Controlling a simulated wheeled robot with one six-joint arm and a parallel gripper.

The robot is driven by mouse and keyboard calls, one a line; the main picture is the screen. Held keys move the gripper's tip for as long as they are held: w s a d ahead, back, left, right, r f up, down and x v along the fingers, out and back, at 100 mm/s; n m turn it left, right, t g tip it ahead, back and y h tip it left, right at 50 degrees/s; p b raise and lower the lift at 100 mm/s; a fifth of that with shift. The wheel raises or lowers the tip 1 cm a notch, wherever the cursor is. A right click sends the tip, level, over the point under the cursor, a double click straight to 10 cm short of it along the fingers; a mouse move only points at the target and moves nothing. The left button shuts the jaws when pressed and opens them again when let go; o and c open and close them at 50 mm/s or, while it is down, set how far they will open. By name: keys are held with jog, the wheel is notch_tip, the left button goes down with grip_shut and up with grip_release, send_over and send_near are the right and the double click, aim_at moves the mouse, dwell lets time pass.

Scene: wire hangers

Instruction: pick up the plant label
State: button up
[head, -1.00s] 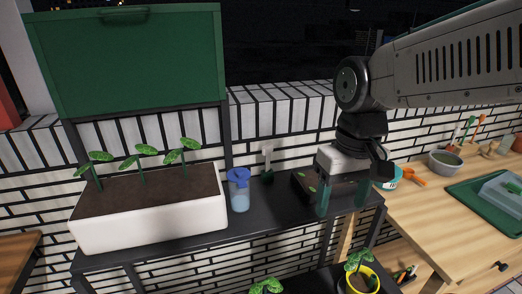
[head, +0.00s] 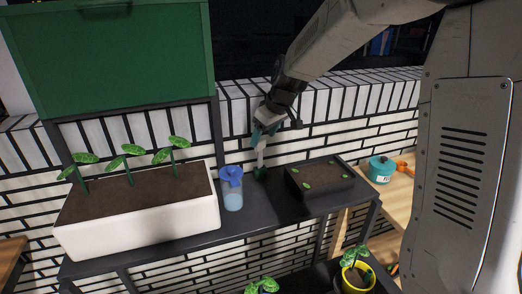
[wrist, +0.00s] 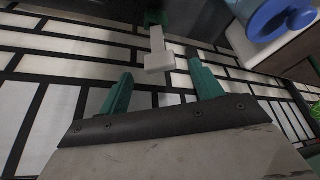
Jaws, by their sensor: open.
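The plant label appears as a white T-shaped piece (head: 261,157) standing upright in a small dark green base (head: 260,173) at the back of the dark shelf. In the wrist view the label's broad end (wrist: 158,62) faces me, with the green base (wrist: 155,17) beyond it. My gripper (head: 265,134) is just above the label, partly hidden by its own wrist. In the wrist view my gripper (wrist: 160,72) is open, with its teal fingers on either side of the label's end. I see no contact with it.
A blue-lidded jug (head: 232,190) and a white planter with seedlings (head: 140,225) stand left of the label. A dark seedling tray (head: 320,179) stands right. The tiled wall is close behind. A teal pot (head: 381,169) sits on the wooden table.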

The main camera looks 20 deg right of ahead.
aim_at(260, 141)
jog(key=x, duration=0.6)
jog(key=shift+w+a+f, duration=0.1)
jog(key=c, duration=1.1)
jog(key=shift+r, duration=0.7)
jog(key=s+r, duration=0.4)
jog(key=s, duration=1.2)
jog(key=shift+r, duration=2.4)
